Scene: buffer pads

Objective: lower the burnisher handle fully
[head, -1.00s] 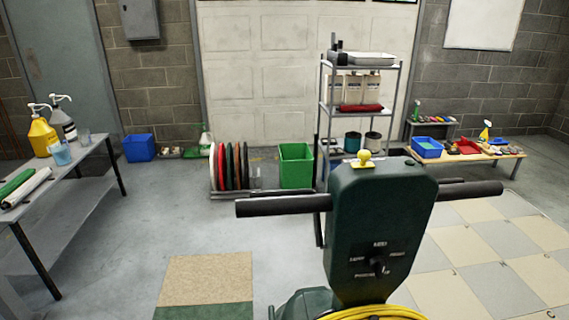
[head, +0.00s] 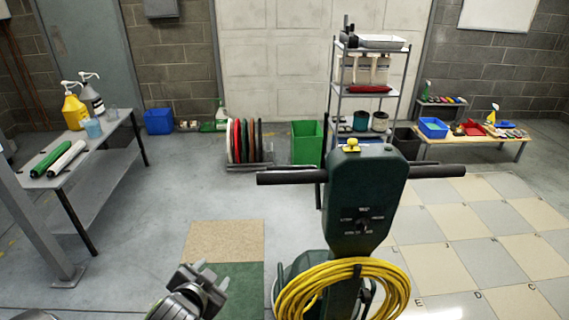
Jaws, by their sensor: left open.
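The burnisher's dark green handle housing (head: 370,195) stands upright in front of me in the head view. Black grip bars stick out on both sides, the left bar (head: 290,178) and the right bar (head: 437,171). A yellow knob (head: 352,145) sits on its top and a dial (head: 362,226) on its face. A yellow cord (head: 300,290) is coiled on the lower part. My left gripper (head: 207,276) is at the bottom, left of the burnisher, open, empty and apart from the handle. My right gripper is out of view.
A grey table (head: 100,150) with bottles and rolls stands at the left. A disc rack (head: 248,166), green bin (head: 306,142) and metal shelf (head: 338,95) stand behind. Floor between table and burnisher is clear, with a tan mat (head: 224,240).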

